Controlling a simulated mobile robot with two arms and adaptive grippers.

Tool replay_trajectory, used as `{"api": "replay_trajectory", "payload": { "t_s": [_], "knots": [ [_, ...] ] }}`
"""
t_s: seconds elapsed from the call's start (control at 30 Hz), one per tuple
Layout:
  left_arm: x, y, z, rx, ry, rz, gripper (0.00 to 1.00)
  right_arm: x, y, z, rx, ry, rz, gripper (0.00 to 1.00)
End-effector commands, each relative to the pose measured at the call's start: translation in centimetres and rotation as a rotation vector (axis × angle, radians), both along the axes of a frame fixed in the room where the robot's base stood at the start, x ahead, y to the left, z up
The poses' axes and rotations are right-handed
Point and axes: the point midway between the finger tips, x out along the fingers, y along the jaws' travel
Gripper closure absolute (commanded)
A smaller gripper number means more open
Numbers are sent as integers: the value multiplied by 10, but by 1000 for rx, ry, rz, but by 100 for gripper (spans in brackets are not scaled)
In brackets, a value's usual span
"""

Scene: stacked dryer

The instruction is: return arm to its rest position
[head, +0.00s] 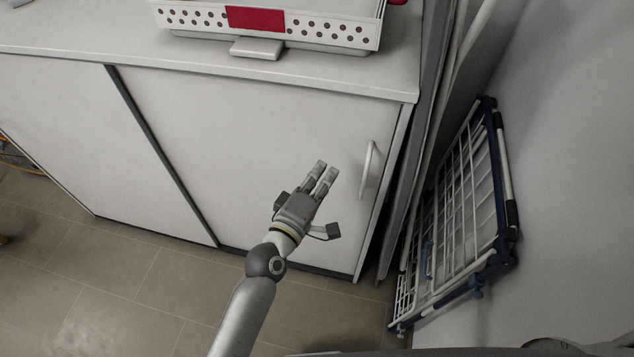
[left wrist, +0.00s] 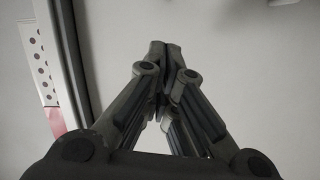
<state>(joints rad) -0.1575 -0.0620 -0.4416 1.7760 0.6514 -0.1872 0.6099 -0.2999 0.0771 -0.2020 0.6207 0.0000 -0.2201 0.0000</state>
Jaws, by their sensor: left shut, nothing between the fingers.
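My left gripper (head: 325,170) is in front of the white cabinet (head: 260,130), left of the curved handle (head: 369,170) on its right door. It also shows in the left wrist view (left wrist: 164,47), where its fingertips meet. It is shut and empty. My left arm comes up from the bottom of the head view. I do not see my right gripper in either view.
A white perforated basket (head: 330,32) with a red label stands on the cabinet top (head: 120,42). A folded drying rack (head: 460,215) leans against the right wall (head: 575,150). Tiled floor (head: 130,280) lies clear in front of the cabinet.

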Motion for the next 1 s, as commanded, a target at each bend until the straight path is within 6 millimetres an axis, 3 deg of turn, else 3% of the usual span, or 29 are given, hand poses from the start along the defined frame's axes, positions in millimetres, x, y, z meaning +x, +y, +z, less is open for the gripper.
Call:
{"api": "replay_trajectory", "payload": {
  "t_s": [0.13, 0.4, 0.53, 0.67, 0.77, 0.87, 1.0],
  "knots": [
    [-14, 9, -1, 1, 0, 1, 100, 0, -14, -4, -17, 0, 1, 42],
    [-19, 13, 1, 1, -1, 1, 100, 0, -8, -4, -10, 0, -1, 42],
    [-20, 15, -17, 41, 16, 3, 100, 0, -2, -5, -3, 0, -3, 42],
    [-25, 25, -81, 184, 74, 0, 100, 0, 3, -7, 4, 1, -4, 42],
    [-39, 41, -153, 348, 139, -16, 100, 0, 5, -8, 5, 0, -4, 42],
    [-61, 64, -224, 519, 208, -50, 100, 0, 4, -10, 5, 0, -3, 42],
    [-107, 101, -314, 743, 305, -124, 100, 0, 2, -12, 2, 0, -2, 42]
  ]
}}
